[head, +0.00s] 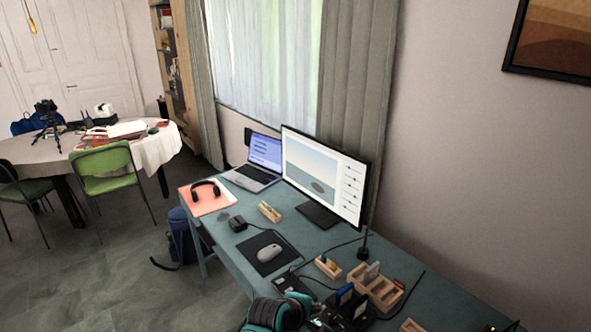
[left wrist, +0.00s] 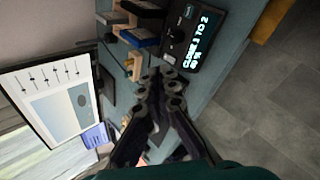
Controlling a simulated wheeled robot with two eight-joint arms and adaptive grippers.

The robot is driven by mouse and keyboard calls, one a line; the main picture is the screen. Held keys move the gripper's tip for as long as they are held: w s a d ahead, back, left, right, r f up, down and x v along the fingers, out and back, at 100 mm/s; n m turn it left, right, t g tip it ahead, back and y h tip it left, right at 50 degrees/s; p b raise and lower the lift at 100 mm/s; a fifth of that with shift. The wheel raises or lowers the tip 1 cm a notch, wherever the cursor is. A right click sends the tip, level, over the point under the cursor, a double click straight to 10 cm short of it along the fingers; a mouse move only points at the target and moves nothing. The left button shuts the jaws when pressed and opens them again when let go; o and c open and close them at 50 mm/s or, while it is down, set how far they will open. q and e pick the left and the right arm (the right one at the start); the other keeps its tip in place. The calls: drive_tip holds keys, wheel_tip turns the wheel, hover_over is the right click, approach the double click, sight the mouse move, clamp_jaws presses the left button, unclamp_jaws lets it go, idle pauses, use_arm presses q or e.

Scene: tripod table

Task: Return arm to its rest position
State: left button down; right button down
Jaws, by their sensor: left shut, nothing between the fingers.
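My left gripper (head: 318,313) is at the bottom edge of the head view, over the near part of the teal desk (head: 232,255). Teal and black parts of my arm show beside it. In the left wrist view my left gripper (left wrist: 164,84) has its dark fingers together, with nothing between them. It points along the desk near a black docking device (left wrist: 192,42) with a lit display. I cannot tell whether they touch. My right gripper is not clearly visible.
A monitor (head: 322,176), laptop (head: 258,160), headphones (head: 205,188), mouse (head: 269,253) and wooden organizer (head: 376,287) crowd the desk. Cables run among them. A blue backpack (head: 181,236) stands on the floor. Open floor (head: 110,275) lies left of the desk.

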use_arm(q)
drive_tip(key=s+a+r+m+y, duration=0.2)
drive_tip(key=s+a+m, duration=0.4)
drive_tip(key=a, duration=0.5)
drive_tip(key=s+a+r+m+y, duration=0.3)
drive_tip(key=s+a+m, duration=0.4)
drive_tip(key=a, duration=0.5)
drive_tip(key=s, duration=0.2)
drive_tip(key=shift+s+a+m, duration=0.2)
drive_tip(key=shift+s+m, duration=0.1)
